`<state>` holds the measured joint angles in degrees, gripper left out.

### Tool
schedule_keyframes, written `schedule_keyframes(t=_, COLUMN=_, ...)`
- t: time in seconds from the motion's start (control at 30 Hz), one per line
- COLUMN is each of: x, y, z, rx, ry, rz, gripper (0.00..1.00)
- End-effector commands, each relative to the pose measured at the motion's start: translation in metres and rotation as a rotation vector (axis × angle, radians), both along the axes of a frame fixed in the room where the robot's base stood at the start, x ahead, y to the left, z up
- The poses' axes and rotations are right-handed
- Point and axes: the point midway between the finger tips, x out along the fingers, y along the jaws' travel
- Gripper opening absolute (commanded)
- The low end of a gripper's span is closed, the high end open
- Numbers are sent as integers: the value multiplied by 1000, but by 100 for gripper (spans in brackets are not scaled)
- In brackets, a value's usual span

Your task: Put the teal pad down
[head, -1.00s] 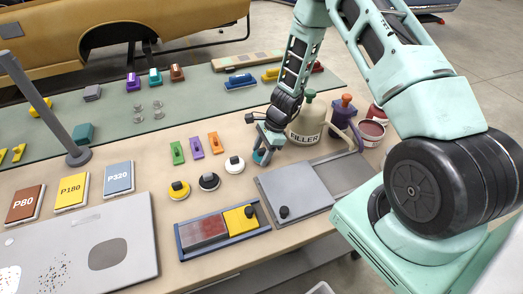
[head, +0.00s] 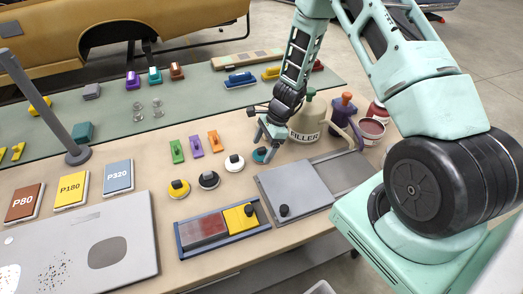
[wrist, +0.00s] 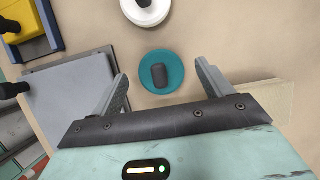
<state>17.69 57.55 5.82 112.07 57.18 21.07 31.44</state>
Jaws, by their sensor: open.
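The teal pad (head: 260,156) is a round disc with a dark grey knob. It lies flat on the tan bench top, at the right end of the row of round pads. It also shows in the wrist view (wrist: 176,84), near the middle between the two fingers. My gripper (head: 270,141) is just above the pad, and its jaws (wrist: 161,73) are open and apart from the knob. In the head view the fingers hide part of the pad.
A white pad (head: 234,166), a black pad (head: 209,181) and a yellow pad (head: 179,190) lie to the left. The filler can (head: 308,125) stands close on the right. A grey plate (head: 294,193) and a blue tray (head: 222,237) lie nearer the front.

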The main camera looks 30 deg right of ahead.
Motion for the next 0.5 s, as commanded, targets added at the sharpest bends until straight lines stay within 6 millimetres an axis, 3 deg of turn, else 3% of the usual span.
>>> schedule_keyframes(t=0.3, x=-4, y=-25, z=60, rx=-3, ry=-5, rz=0, gripper=79)
schedule_keyframes(t=0.5, x=-7, y=-35, z=86, rx=-1, ry=-2, rz=0, gripper=79)
